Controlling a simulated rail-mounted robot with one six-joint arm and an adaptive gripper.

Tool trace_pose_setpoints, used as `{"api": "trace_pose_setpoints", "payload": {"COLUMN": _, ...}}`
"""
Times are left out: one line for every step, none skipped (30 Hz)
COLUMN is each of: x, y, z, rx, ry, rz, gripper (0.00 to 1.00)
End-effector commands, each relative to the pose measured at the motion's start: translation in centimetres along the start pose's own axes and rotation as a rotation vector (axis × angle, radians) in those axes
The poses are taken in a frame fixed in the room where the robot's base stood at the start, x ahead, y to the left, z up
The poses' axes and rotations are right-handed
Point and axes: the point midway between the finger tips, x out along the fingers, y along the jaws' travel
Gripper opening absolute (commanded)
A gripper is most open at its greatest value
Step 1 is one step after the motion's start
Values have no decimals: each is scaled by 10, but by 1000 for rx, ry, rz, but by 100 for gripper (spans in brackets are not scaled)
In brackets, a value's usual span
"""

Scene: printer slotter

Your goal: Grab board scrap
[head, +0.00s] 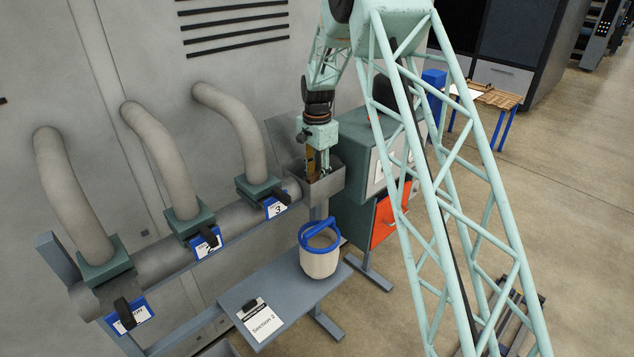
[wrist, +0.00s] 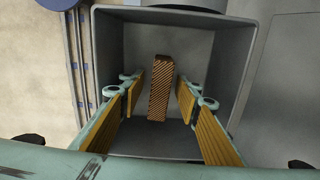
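The board scrap (wrist: 159,88) is a narrow brown piece with a striped, corrugated face. It stands inside a grey metal bin (wrist: 110,40) in the wrist view. My gripper (wrist: 160,93) is open, with one yellow-padded finger on each side of the scrap. Gaps show between the scrap and both fingers, so it is not held. In the head view, my gripper (head: 318,168) points down into the open bin (head: 327,186) at the end of the duct. The scrap cannot be made out in that view.
Three curved pipes (head: 160,160) with black handles and numbered labels rise along the wall, left of the bin. A white bucket with a blue rim (head: 319,262) stands on a grey table (head: 290,290) below. A green and grey cabinet (head: 357,165) stands right beside the bin.

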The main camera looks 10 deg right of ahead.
Motion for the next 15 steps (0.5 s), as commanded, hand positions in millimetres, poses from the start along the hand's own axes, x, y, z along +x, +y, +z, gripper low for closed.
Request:
{"api": "trace_pose_setpoints", "payload": {"x": 0, "y": 0, "z": 0, "rx": 0, "ry": 0, "rz": 0, "gripper": 31}}
{"api": "trace_pose_setpoints", "payload": {"x": 0, "y": 0, "z": 0, "rx": 0, "ry": 0, "rz": 0, "gripper": 31}}
{"api": "trace_pose_setpoints", "payload": {"x": 0, "y": 0, "z": 0, "rx": 0, "ry": 0, "rz": 0, "gripper": 31}}
{"api": "trace_pose_setpoints", "payload": {"x": 0, "y": 0, "z": 0, "rx": 0, "ry": 0, "rz": 0, "gripper": 31}}
{"api": "trace_pose_setpoints", "payload": {"x": 0, "y": 0, "z": 0, "rx": 0, "ry": 0, "rz": 0, "gripper": 31}}
{"api": "trace_pose_setpoints", "payload": {"x": 0, "y": 0, "z": 0, "rx": 0, "ry": 0, "rz": 0, "gripper": 31}}
{"api": "trace_pose_setpoints", "payload": {"x": 0, "y": 0, "z": 0, "rx": 0, "ry": 0, "rz": 0, "gripper": 31}}
{"api": "trace_pose_setpoints", "payload": {"x": 0, "y": 0, "z": 0, "rx": 0, "ry": 0, "rz": 0, "gripper": 31}}
{"api": "trace_pose_setpoints", "payload": {"x": 0, "y": 0, "z": 0, "rx": 0, "ry": 0, "rz": 0, "gripper": 31}}
{"api": "trace_pose_setpoints", "payload": {"x": 0, "y": 0, "z": 0, "rx": 0, "ry": 0, "rz": 0, "gripper": 31}}
{"api": "trace_pose_setpoints", "payload": {"x": 0, "y": 0, "z": 0, "rx": 0, "ry": 0, "rz": 0, "gripper": 31}}
{"api": "trace_pose_setpoints", "payload": {"x": 0, "y": 0, "z": 0, "rx": 0, "ry": 0, "rz": 0, "gripper": 27}}
{"api": "trace_pose_setpoints", "payload": {"x": 0, "y": 0, "z": 0, "rx": 0, "ry": 0, "rz": 0, "gripper": 24}}
{"api": "trace_pose_setpoints", "payload": {"x": 0, "y": 0, "z": 0, "rx": 0, "ry": 0, "rz": 0, "gripper": 22}}
{"api": "trace_pose_setpoints", "payload": {"x": 0, "y": 0, "z": 0, "rx": 0, "ry": 0, "rz": 0, "gripper": 18}}
